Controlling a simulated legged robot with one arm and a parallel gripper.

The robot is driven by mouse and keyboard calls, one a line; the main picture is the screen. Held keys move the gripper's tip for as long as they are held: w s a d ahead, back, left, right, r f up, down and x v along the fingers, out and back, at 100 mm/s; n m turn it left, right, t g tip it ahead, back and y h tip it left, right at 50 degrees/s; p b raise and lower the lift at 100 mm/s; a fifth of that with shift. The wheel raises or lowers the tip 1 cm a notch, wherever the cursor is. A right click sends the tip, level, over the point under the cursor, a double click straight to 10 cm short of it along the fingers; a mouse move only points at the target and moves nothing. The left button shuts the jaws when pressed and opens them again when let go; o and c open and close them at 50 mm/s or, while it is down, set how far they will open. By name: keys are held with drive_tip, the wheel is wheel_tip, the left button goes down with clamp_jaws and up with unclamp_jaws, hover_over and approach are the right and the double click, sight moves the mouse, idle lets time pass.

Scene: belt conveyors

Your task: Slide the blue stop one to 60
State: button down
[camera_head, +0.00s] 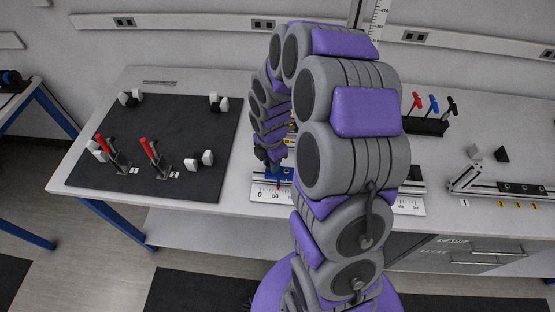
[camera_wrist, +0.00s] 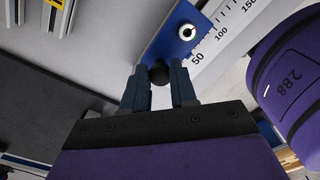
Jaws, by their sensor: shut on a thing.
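The blue stop (camera_wrist: 168,40) sits on the rail beside the white ruler (camera_wrist: 222,42) in the wrist view, with a round metal fitting near the 50 mark. My gripper (camera_wrist: 160,82) has its two fingers around the stop's round black knob and is shut on it. In the head view my gripper (camera_head: 270,158) is at the left end of the ruler (camera_head: 262,193), above the 0 and 50 marks. A small part of the blue stop (camera_head: 287,173) shows beside it. My arm hides the middle of the rail. The exact reading cannot be told.
A black board (camera_head: 150,178) with red-handled clamps (camera_head: 152,148) lies to the left. A black holder (camera_head: 424,126) with red, blue and black-handled tools stands at the back right. Another rail (camera_head: 505,187) is at the right. The bench's front strip is clear.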

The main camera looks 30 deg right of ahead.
drive_tip(key=c, duration=0.9)
unclamp_jaws()
drive_tip(key=shift+s, duration=0.1)
wheel_tip(320, 180, up, 17)
drive_tip(key=p, duration=0.2)
drive_tip(key=shift+p, duration=0.35)
drive_tip(key=shift+r, duration=0.1)
